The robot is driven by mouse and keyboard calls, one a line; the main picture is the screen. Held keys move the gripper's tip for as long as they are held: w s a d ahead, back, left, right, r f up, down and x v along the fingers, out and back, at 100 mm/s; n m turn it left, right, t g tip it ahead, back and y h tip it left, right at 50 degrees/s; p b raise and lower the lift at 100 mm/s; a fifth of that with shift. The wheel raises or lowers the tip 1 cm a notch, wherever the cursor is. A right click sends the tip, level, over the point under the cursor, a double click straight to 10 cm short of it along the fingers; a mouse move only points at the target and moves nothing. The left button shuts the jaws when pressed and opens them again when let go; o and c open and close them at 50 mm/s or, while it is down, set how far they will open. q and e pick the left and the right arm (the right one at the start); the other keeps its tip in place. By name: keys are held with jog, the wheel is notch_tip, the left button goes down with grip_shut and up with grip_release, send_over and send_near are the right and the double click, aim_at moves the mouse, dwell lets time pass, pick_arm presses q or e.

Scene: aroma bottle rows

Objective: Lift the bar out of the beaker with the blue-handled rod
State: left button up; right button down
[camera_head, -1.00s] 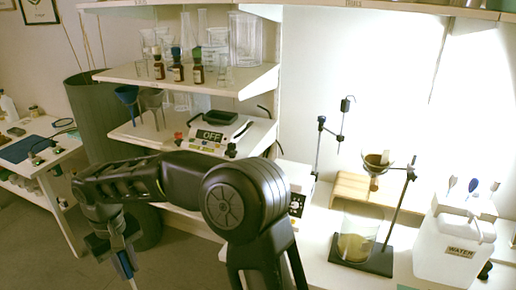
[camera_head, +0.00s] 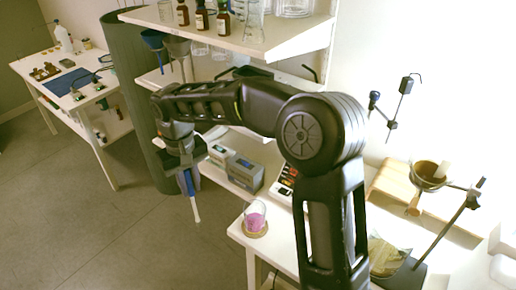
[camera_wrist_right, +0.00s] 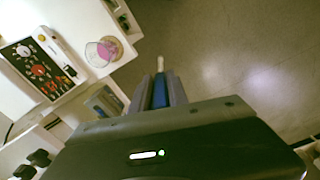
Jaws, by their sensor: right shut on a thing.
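My right gripper (camera_head: 184,166) is shut on the rod's blue handle (camera_head: 188,182), with its pale shaft (camera_head: 196,208) pointing down over open floor. In the right wrist view the blue handle (camera_wrist_right: 160,92) sits between the fingers and the pale tip (camera_wrist_right: 160,63) sticks out beyond them. A small beaker with pink liquid (camera_head: 255,218) stands on a round tan pad at the white bench's left corner, to the right of the rod and apart from it. The beaker (camera_wrist_right: 102,50) also shows in the right wrist view. No bar can be made out inside. My left gripper is out of view.
A hotplate-like device with a knobbed panel (camera_wrist_right: 38,68) stands beside the beaker. Shelves with brown bottles (camera_head: 202,16) and funnels (camera_head: 153,40) rise behind my arm. A stand with a clamp (camera_head: 450,220) is at right. A side table (camera_head: 65,60) stands far left; floor between is clear.

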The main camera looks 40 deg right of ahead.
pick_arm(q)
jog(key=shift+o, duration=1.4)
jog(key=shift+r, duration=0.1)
pick_arm(e)
jog(key=shift+d+r, duration=0.1)
jog(key=shift+d, duration=0.25)
pick_arm(q)
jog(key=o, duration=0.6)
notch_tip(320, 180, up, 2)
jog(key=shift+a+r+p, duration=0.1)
jog(key=shift+p, duration=1.1)
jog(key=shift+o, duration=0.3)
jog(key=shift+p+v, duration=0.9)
jog(key=shift+p, duration=0.15)
pick_arm(e)
jog(key=s+d+r+n, duration=0.2)
jog(key=d+n, duration=0.4)
jog(key=d, duration=0.2)
jog(key=s+d+r+n, duration=0.2)
jog(key=d+n, duration=0.4)
jog(key=d, duration=0.3)
jog(key=shift+r, duration=0.45)
jog(key=shift+s, duration=0.1)
